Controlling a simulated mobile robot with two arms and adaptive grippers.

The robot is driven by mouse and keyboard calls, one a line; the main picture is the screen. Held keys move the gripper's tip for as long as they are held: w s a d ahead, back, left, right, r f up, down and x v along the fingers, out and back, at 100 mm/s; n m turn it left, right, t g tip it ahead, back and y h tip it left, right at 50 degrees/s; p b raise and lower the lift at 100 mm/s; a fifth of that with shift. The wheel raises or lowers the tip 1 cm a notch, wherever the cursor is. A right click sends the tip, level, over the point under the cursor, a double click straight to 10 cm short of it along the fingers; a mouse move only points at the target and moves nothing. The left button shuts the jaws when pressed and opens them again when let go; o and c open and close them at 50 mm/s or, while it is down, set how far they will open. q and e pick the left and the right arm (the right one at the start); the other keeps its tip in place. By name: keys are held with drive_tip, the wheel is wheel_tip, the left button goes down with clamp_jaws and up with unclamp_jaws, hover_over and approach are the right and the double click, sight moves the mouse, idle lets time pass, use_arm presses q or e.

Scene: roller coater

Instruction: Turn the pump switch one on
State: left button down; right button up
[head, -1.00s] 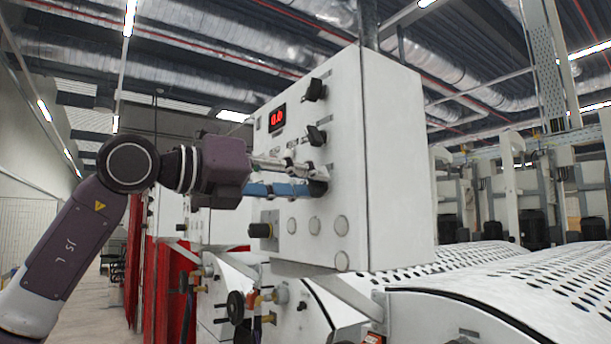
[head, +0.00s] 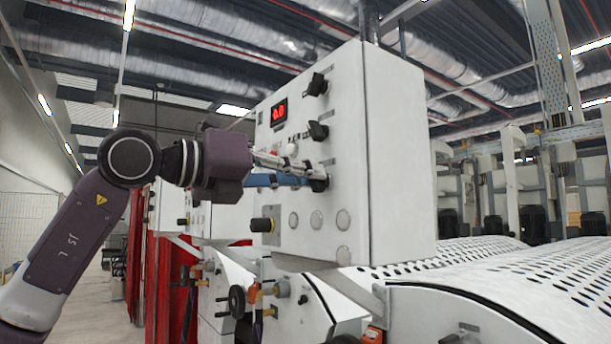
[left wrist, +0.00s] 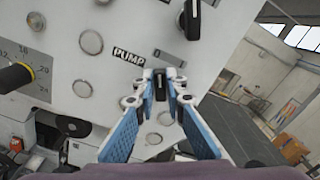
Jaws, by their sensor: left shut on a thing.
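The white control box (head: 400,150) carries a column of black rotary switches on its front panel. The lowest switch (head: 320,184) is mostly covered by my fingers in the head view. In the left wrist view this black switch (left wrist: 160,86) sits between my fingertips, beside a "PUMP" label (left wrist: 128,56). My left gripper (head: 312,176), with blue and white fingers, is shut on that switch; its fingertips also show in the left wrist view (left wrist: 162,84). The switch's exact angle is hard to tell. My right gripper is not in view.
A second black switch (head: 318,131) and a top one (head: 317,85) sit above. A yellow-and-black knob (head: 263,225) sticks out at lower left. Perforated white covers (head: 520,270) lie to the right.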

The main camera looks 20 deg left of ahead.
use_arm(q)
drive_tip(key=m, duration=0.3)
drive_tip(key=m+p, duration=0.1)
drive_tip(key=m, duration=0.3)
drive_tip(key=m+p, duration=0.1)
drive_tip(key=m, duration=0.3)
drive_tip(key=shift+s+d, duration=0.2)
drive_tip(key=shift+d, duration=0.1)
drive_tip(key=shift+f+m, duration=0.1)
drive_tip(key=shift+m, duration=0.2)
drive_tip(key=c, duration=2)
unclamp_jaws()
drive_tip(key=v, duration=1.2)
